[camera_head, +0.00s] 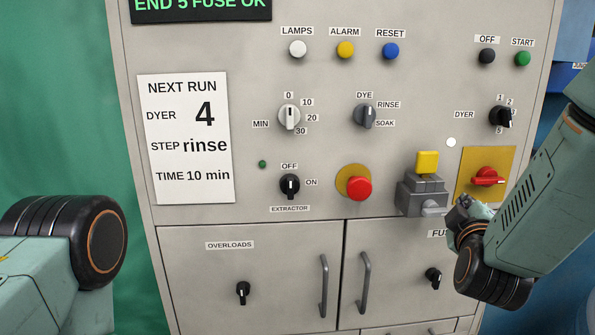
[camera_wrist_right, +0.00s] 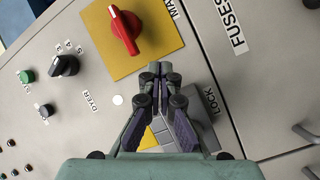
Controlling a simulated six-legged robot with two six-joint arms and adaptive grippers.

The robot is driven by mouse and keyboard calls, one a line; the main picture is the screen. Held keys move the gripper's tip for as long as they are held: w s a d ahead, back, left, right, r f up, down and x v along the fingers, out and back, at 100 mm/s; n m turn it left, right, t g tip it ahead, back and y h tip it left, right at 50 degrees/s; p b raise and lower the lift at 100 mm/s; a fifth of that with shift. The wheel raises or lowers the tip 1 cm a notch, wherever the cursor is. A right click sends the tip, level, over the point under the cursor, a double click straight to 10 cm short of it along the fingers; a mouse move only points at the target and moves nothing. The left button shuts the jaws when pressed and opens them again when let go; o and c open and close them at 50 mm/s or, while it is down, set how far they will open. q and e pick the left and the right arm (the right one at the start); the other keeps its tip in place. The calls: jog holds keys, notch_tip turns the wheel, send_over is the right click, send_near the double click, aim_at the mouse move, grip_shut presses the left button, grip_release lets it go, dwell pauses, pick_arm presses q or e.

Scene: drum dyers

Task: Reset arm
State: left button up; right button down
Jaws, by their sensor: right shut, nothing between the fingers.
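My right gripper (camera_head: 466,212) is in front of the right part of the grey control panel (camera_head: 250,60), near the grey box with a yellow top (camera_head: 427,162). In the right wrist view my right gripper (camera_wrist_right: 160,68) has its fingertips together and holds nothing. The red rotary switch (camera_head: 487,177) on its yellow plate is just above the gripper in the head view; it also shows in the right wrist view (camera_wrist_right: 126,32). Whether the gripper touches the panel I cannot tell. My left arm shows at the lower left, but its gripper is out of view.
A red mushroom button (camera_head: 358,188) and several knobs stick out from the panel. Two cabinet doors with vertical handles (camera_head: 324,286) are below. A white card (camera_head: 186,140) reads dyer 4, rinse, 10 min. A green curtain-like surface (camera_head: 60,100) is at the left.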

jog(key=s+a+f+m+g+y+b, duration=0.1)
jog(key=s+a+f+g+y+b, duration=0.3)
jog(key=f, duration=0.8)
jog(key=s+f+m+g+h+p, duration=0.1)
jog(key=s+f+g, duration=0.1)
jog(key=s+f, duration=0.75)
jog(key=s+a+f+m+g+y+b, duration=0.2)
jog(key=s+f, duration=0.1)
jog(key=f, duration=1.1)
jog(key=s+a+f+m+g+b, duration=0.1)
jog(key=s+f, duration=0.3)
jog(key=s, duration=0.4)
jog(key=s+a+f+m+g+y+b, duration=0.1)
jog(key=s+f+g, duration=0.3)
jog(key=s, duration=0.4)
jog(key=s+a+f+m+g+b, duration=0.1)
jog(key=s+f+m+g+b, duration=0.1)
jog(key=s+f, duration=0.4)
jog(key=shift+s+f+g+y, duration=0.15)
jog(key=shift+s+g+y, duration=0.15)
jog(key=shift+s+g, duration=0.55)
jog(key=shift+s+t, duration=0.2)
jog(key=shift+t, duration=0.05)
